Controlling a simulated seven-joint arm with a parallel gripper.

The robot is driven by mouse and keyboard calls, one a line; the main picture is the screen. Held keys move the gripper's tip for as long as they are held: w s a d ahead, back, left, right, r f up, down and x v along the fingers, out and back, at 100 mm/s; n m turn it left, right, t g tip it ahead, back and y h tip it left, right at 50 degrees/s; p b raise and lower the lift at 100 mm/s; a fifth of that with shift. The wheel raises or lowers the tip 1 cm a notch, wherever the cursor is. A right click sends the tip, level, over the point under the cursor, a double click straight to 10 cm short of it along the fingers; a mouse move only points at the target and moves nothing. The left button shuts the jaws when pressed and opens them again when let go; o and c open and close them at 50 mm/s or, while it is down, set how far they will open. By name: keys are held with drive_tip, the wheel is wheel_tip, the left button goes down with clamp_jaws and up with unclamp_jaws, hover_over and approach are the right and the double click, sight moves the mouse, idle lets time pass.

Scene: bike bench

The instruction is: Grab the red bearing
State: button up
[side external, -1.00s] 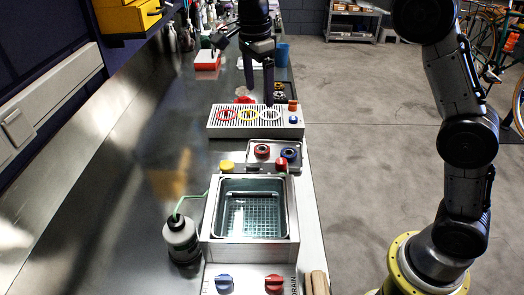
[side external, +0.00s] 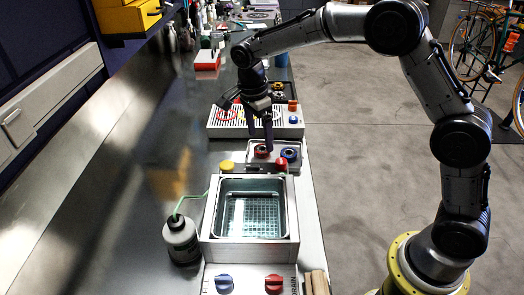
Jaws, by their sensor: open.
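The red bearing (side external: 262,151) lies on a small metal tray (side external: 275,163) behind the wash basin. One finger partly hides the bearing. I cannot tell whether the fingers touch it or how far they straddle it.
A slotted rack (side external: 223,124) with coloured rings stands just behind the tray. A bottle (side external: 182,240) with a green tube stands left.

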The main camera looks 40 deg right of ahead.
sight(262, 151)
drive_tip(key=shift+s+d+f, duration=0.15)
drive_tip(key=shift+f, duration=1.55)
clamp_jaws()
